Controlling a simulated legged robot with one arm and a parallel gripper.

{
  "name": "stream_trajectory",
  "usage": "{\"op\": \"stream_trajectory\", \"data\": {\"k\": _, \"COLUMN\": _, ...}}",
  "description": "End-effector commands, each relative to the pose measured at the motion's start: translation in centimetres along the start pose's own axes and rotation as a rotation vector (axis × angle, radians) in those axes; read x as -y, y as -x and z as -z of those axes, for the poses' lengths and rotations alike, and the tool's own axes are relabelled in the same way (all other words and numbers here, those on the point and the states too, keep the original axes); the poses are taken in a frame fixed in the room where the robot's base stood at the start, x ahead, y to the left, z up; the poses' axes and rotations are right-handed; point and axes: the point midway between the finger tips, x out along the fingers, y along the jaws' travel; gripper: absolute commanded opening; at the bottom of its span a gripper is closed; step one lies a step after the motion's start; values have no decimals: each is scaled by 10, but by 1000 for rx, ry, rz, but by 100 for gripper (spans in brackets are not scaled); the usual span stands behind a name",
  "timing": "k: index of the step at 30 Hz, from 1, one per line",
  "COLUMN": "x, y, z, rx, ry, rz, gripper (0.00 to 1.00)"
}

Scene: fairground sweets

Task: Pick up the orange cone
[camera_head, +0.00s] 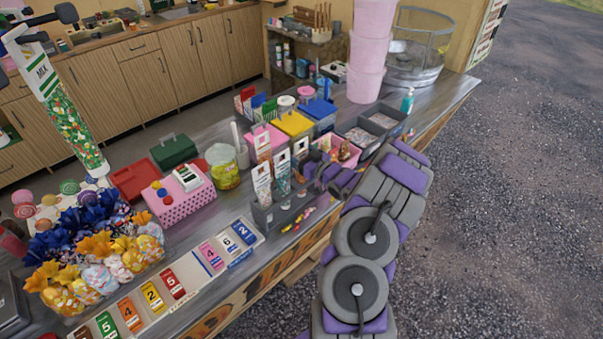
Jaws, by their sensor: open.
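I cannot clearly single out an orange cone. Small orange-brown pieces (343,151) sit in a pink tray (353,161) just beyond my gripper, too small to tell their shape. My gripper (313,172) is open over the counter, beside the tall printed packets and close to the pink tray. My wrist and arm hide part of the counter's front edge and of the tray's near side. Whether the jaws touch anything cannot be told.
Tall packets (262,180) stand left of my gripper, with a blue-lidded box (318,110) behind. Grey trays (380,122) and stacked pink tubs (367,67) are beyond. Wrapped sweets (75,285) fill the near left. Open gravel lies right.

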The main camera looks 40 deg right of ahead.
Motion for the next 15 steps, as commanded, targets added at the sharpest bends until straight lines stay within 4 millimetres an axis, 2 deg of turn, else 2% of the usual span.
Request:
{"op": "stream_trajectory", "data": {"k": 7, "x": 0, "y": -1, "z": 0, "rx": 1, "ry": -1, "rz": -1, "gripper": 76}}
{"op": "stream_trajectory", "data": {"k": 15, "x": 0, "y": -1, "z": 0, "rx": 1, "ry": 0, "rz": -1, "gripper": 50}}
